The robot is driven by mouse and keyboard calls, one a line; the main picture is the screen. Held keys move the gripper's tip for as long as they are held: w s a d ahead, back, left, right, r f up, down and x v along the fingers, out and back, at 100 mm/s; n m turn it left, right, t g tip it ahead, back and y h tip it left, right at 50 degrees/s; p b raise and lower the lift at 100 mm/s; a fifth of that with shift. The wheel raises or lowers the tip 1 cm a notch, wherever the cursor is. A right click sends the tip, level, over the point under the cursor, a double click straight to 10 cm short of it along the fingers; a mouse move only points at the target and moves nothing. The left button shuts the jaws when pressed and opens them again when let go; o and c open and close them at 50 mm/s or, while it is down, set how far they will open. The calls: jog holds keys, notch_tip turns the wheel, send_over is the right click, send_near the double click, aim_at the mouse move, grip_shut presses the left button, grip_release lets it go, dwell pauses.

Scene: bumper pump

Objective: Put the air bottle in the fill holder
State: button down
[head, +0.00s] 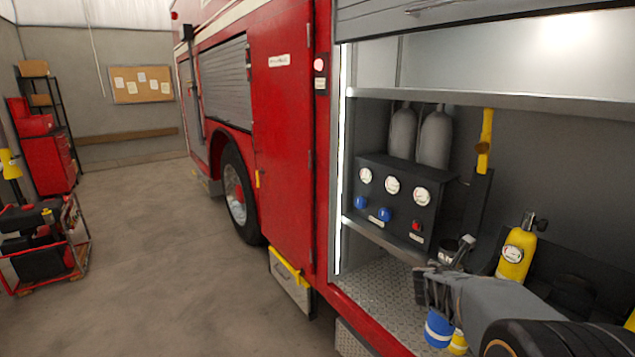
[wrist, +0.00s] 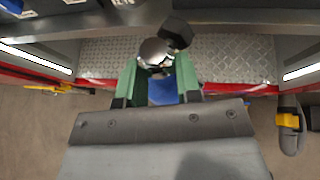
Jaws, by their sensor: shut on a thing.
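My gripper (head: 440,285) is at the open compartment's front edge, shut on a bottle with a blue body (head: 438,328). The body hangs below the fingers in the head view. In the wrist view, the green fingers (wrist: 158,88) flank the bottle's silver top (wrist: 153,52), with a black valve knob (wrist: 177,33) beside it and blue below. My gripper and arm hide much of the bottle and compartment floor.
A yellow bottle (head: 515,254) with a gauge stands right of my gripper. The gauge panel (head: 395,205) and two grey cylinders (head: 420,135) are behind. A yellow part (head: 485,140) is mounted on the back wall. The tread-plate floor (head: 380,295) is clear at left.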

jog(key=s+a+f+n+t+y, duration=0.1)
jog(key=a+f+n+y, duration=0.1)
jog(key=a+f, duration=0.3)
jog(key=s+a+f+n+t+y, duration=0.1)
jog(key=a+f, duration=0.4)
jog(key=a, duration=0.7)
jog(key=n+t+y, duration=0.1)
jog(key=n+y, duration=0.1)
jog(key=shift+s+n, duration=0.3)
jog(key=shift+s, duration=0.1)
jog(key=shift+a, duration=0.2)
